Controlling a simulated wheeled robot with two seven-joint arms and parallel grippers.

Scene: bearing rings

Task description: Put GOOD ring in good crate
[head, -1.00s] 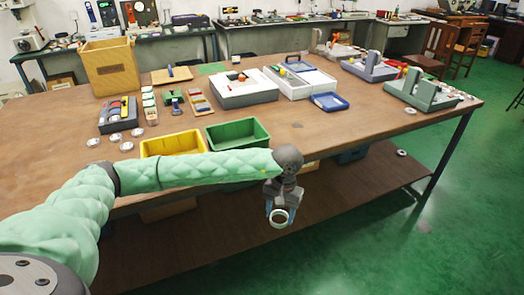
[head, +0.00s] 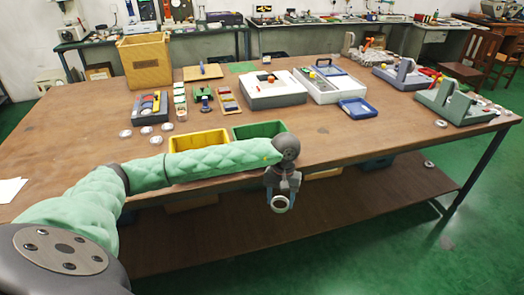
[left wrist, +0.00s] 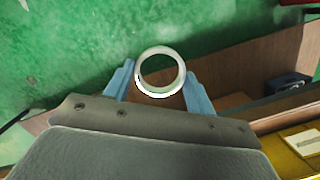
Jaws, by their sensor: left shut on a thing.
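My left gripper (head: 281,190) is shut on a bearing ring (head: 279,203), a pale metal ring with an open middle. It holds the ring in the air in front of the table's near edge, above the lower shelf. In the left wrist view the ring (left wrist: 161,72) sits between the two blue fingers. A green crate (head: 262,129) and a yellow crate (head: 198,141) stand side by side on the table behind my left forearm, which hides their near sides. My right gripper is not in view.
Several rings (head: 146,130) lie on the table left of the yellow crate. A tall cardboard box (head: 145,62) stands at the back left. A white machine (head: 273,90), a blue tray (head: 354,108) and a green fixture (head: 455,104) stand farther right. The table's (head: 370,135) near right part is clear.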

